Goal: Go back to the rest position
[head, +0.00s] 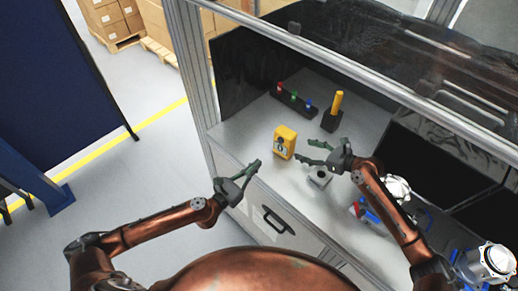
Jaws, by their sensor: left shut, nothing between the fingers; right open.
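My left gripper (252,170) is shut and empty, in front of the workbench's near edge at the left. My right gripper (312,153) is open and empty, above the workbench, with its fingers pointing left. A small grey machined part (320,178) with a dark hole stands on the bench just below the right gripper in the picture; the two look apart. A yellow device (284,142) stands upright on the bench between the two grippers, near the left side.
The workbench (240,129) has frame posts and a clear panel above. A black strip with coloured buttons (294,98) and a yellow-handled tool in a black holder (333,112) stand behind. Dark screens (430,160) stand right. White-and-blue parts (487,262) lie lower right.

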